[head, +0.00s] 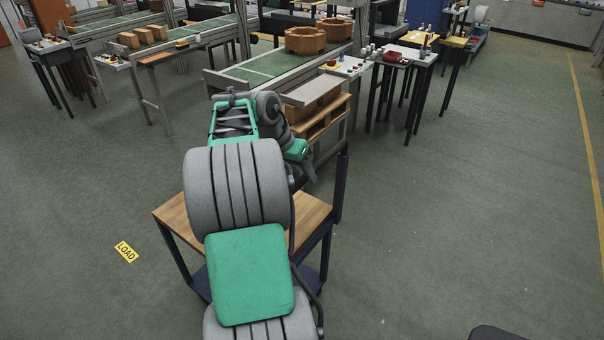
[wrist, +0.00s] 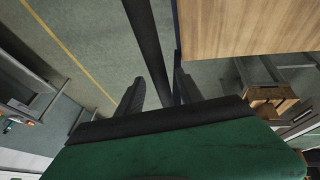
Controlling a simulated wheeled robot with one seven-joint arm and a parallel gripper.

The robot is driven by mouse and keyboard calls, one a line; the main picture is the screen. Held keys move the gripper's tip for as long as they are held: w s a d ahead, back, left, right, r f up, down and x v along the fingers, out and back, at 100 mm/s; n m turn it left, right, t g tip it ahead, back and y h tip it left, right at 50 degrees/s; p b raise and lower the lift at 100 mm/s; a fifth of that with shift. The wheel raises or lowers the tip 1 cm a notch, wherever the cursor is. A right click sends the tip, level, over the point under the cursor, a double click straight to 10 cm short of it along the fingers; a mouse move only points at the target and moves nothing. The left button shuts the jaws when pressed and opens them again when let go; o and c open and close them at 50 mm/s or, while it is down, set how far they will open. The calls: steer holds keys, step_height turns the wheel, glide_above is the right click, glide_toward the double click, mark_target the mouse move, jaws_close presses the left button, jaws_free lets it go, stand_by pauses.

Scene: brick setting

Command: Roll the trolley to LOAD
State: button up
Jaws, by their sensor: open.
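The trolley has a wooden top (head: 310,210) and dark blue legs. It stands in front of me, partly hidden behind my arm. A dark upright post (head: 342,185) rises at its right side. The yellow LOAD marker (head: 126,251) lies on the floor, left of the trolley and apart from it. In the wrist view my gripper (wrist: 157,88) is open, and a dark bar (wrist: 148,40) runs between its two fingers in the picture. I cannot tell whether the fingers touch it. The trolley's wooden top (wrist: 250,25) shows at the upper right there.
A conveyor (head: 275,68) with brown octagonal parts (head: 305,40) stands behind the trolley, with a wooden pallet stand (head: 322,122) close by. A small table (head: 420,58) stands to its right. The floor is open at left and right; a yellow line (head: 585,110) runs far right.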

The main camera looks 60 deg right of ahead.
steer(key=shift+c, duration=0.4)
jaws_close()
stand_by(1.0)
